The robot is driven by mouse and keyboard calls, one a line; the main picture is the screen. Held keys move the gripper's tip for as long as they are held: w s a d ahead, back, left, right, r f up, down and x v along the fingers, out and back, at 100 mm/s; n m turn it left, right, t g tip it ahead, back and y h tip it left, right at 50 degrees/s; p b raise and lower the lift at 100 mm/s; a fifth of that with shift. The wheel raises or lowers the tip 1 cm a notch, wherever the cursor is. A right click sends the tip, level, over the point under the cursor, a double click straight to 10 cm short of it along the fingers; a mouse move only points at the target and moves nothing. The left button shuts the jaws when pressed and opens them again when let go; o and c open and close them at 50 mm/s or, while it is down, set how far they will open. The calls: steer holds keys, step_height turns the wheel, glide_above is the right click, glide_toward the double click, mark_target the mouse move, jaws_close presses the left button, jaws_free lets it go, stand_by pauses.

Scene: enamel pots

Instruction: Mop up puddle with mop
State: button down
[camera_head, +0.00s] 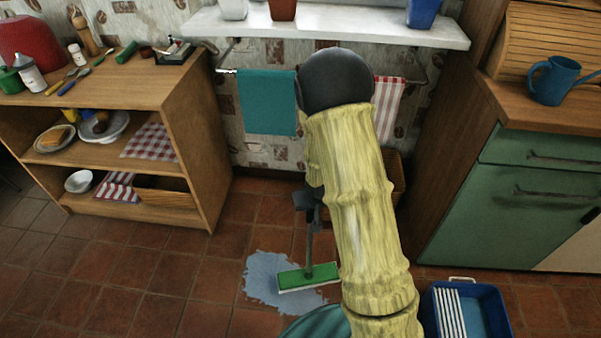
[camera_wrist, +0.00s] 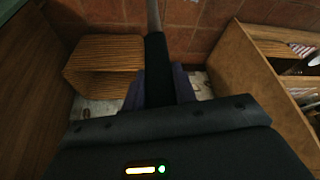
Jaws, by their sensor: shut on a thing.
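The mop has a flat green head (camera_head: 303,277) with a pale lower edge and a grey handle (camera_head: 309,245) that rises from it. The head lies on the right part of the pale blue puddle (camera_head: 262,272) on the tiled floor. My gripper (camera_head: 308,198) is shut on the mop's handle, above the head, and is partly hidden by my arm. In the wrist view the handle (camera_wrist: 157,60) runs between my fingers, with a dark grip section and a grey shaft. The mop head and puddle are not visible there.
A blue bucket (camera_head: 505,303) with a white ribbed insert stands at the lower right. A wooden shelf unit (camera_head: 185,120) is at the left and a green cabinet (camera_head: 480,205) at the right. A wooden crate (camera_wrist: 103,65) sits by the wall. Floor left of the puddle is clear.

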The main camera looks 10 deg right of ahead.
steer(key=shift+w, duration=0.1)
steer(key=w+f+m+h+b, duration=0.1)
steer(key=w+f+m+b, duration=0.1)
steer(key=w+b, duration=0.7)
steer(key=w+m, duration=0.1)
steer(key=w, duration=0.3)
steer(key=shift+m, duration=0.3)
step_height(320, 180, down, 4)
steer(key=b, duration=0.4)
steer(key=shift+d+f, duration=0.1)
steer(key=shift+f, duration=0.4)
stand_by(0.6)
steer(key=shift+s, duration=0.15)
